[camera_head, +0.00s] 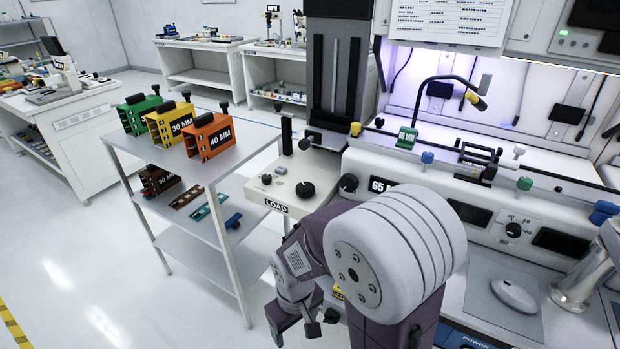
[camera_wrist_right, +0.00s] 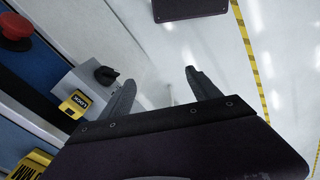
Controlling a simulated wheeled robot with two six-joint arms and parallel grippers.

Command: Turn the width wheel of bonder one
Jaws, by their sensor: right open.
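Bonder one's front panel carries a black knob (camera_head: 349,183) beside a "65 MM" plate (camera_head: 382,186). Another black knob (camera_head: 305,190) sits on the beige unit marked "LOAD" (camera_head: 277,206). I cannot tell for sure which one is the width wheel. My right gripper (camera_head: 295,328) is low in front of the machine, below the LOAD unit and apart from both knobs. In the right wrist view its two fingers (camera_wrist_right: 159,76) are spread and empty over the floor. My left gripper is not in view.
A metal rack (camera_head: 215,172) left of the machine holds green, yellow and orange frames. In the wrist view, a grey box with a black switch (camera_wrist_right: 105,75), a yellow lock tag (camera_wrist_right: 76,104) and a red button (camera_wrist_right: 14,28) are left of the fingers. Floor (camera_head: 110,275) is clear at left.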

